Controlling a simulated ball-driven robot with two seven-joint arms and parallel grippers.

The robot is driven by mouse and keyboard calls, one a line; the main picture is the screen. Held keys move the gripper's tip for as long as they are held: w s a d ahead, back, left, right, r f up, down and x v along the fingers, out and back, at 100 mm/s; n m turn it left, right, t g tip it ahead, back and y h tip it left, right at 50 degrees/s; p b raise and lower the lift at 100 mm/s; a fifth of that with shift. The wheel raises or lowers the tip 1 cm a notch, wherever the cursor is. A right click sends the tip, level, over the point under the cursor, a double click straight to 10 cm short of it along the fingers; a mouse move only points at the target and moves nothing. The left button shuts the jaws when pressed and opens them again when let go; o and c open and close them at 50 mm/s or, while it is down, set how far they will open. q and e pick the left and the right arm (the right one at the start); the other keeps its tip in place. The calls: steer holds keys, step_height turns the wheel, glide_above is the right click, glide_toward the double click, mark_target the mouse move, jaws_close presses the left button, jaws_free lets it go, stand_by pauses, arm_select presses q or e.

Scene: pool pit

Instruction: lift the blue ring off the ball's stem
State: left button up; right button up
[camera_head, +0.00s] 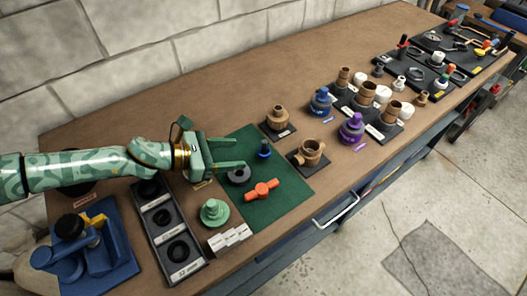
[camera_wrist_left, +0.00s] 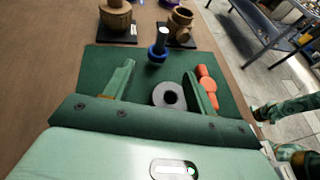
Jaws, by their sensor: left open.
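The ball with its upright stem and blue ring (camera_head: 264,150) stands on the green mat (camera_head: 290,190). In the left wrist view, the blue ring (camera_wrist_left: 157,53) sits low around the stem, below its pale top; the ball beneath is mostly hidden. My left gripper (camera_head: 236,153) is open and empty, above the mat's left part, with its fingers pointing towards the stem. In the left wrist view its fingertips (camera_wrist_left: 160,68) lie either side of the line to the ring, short of it. A green patterned arm of mine shows at that view's right edge; its gripper is unclear.
A grey ring (camera_head: 238,175) lies under my left gripper, with an orange piece (camera_head: 262,189) beside it. Brown fittings (camera_head: 277,119) (camera_head: 311,153) stand on black plates beyond the stem. A green stepped knob (camera_head: 214,212) and black tray (camera_head: 170,230) are nearer.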

mark_target(261, 152)
arm_select(q)
steer(key=x, duration=0.2)
steer(key=shift+w+d+f, duration=0.15)
steer(key=shift+d+f, duration=0.05)
steer(key=shift+d, duration=0.15)
steer(key=b+x, duration=0.1)
steer(key=x, duration=0.3)
steer(key=shift+w+a+f+b, duration=0.1)
steer(key=shift+b, duration=0.25)
steer(key=shift+w+d+f, duration=0.1)
steer(key=shift+w+d, duration=0.05)
steer(key=shift+d, duration=0.2)
steer(key=shift+c, duration=0.4)
steer(key=c, duration=1)
